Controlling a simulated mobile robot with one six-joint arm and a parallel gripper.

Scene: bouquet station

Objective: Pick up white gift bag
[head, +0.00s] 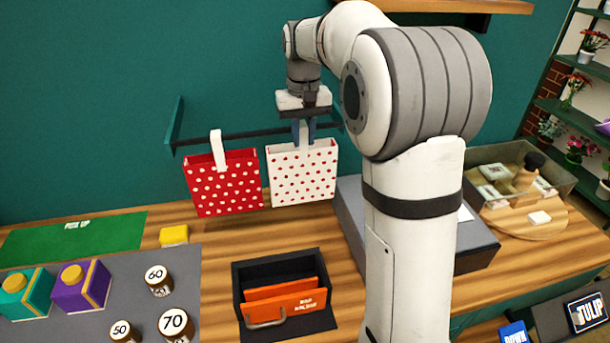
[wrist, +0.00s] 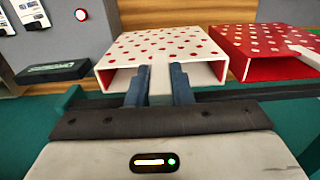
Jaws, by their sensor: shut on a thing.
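The white gift bag (head: 303,175) with red dots is upright at the dark rail on the green wall, right of the red bag. My gripper (head: 304,127) is above it, with its blue fingers shut on the bag's white handle. In the wrist view, the handle lies between the two fingers (wrist: 160,85), and the white bag (wrist: 165,46) extends beyond them. I cannot tell whether the handle still rests on the rail.
A red gift bag (head: 224,184) with white dots hangs close on the left from the rail (head: 240,134). Below are a black holder (head: 240,297) with orange pieces, numbered weights (head: 158,280) and a grey box (head: 480,240). Wooden table (head: 210,240) shows between them.

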